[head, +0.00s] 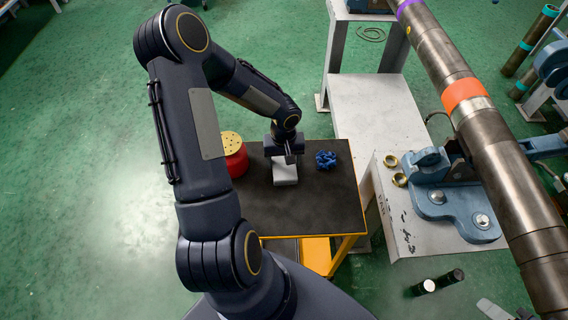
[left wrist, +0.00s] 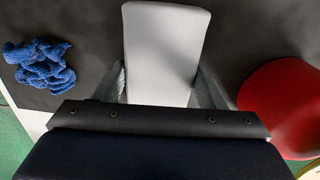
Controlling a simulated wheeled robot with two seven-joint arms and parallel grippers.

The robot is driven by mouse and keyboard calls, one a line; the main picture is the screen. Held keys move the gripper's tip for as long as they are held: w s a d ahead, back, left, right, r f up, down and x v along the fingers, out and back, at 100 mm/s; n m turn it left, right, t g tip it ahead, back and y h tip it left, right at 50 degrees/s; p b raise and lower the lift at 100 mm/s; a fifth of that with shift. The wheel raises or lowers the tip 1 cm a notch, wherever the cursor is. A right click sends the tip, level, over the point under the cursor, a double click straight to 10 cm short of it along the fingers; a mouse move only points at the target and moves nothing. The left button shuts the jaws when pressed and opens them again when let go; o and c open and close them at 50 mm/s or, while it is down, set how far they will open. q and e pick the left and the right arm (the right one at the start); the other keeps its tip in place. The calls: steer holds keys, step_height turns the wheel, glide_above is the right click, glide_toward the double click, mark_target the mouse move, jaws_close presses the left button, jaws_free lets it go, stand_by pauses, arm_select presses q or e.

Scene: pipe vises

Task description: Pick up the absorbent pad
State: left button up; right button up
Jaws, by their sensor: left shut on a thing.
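The absorbent pad (head: 285,173) is a light grey, flat oblong piece over the dark top of the small yellow-framed cart (head: 330,205). My left gripper (head: 287,159) points down at its far end and is shut on it. In the left wrist view the pad (left wrist: 165,45) sticks out from between the two fingers (left wrist: 163,88), which touch its sides. Its near end is hidden by the gripper body. I cannot tell whether the pad rests on the cart or is just above it. My right gripper is not in view.
A red can with a yellow perforated top (head: 232,145) stands left of the pad, and a crumpled blue cloth (head: 326,160) lies right of it. Further right are a grey bench (head: 375,110), a blue pipe vise (head: 455,200) with brass rings, and a long steel pipe (head: 500,160).

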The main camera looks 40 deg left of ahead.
arm_select(q)
steer(key=shift+r, duration=0.6)
step_height(320, 180, up, 2)
steer(key=shift+r, duration=0.2)
steer(key=w+d+r+b, duration=0.1)
steer(key=w+d+r, duration=0.1)
steer(key=d+r, duration=0.7)
steer(key=d, duration=0.5)
steer(key=shift+w+r+b, duration=0.2)
steer(key=shift+r+b, duration=0.05)
steer(key=shift+b, duration=0.1)
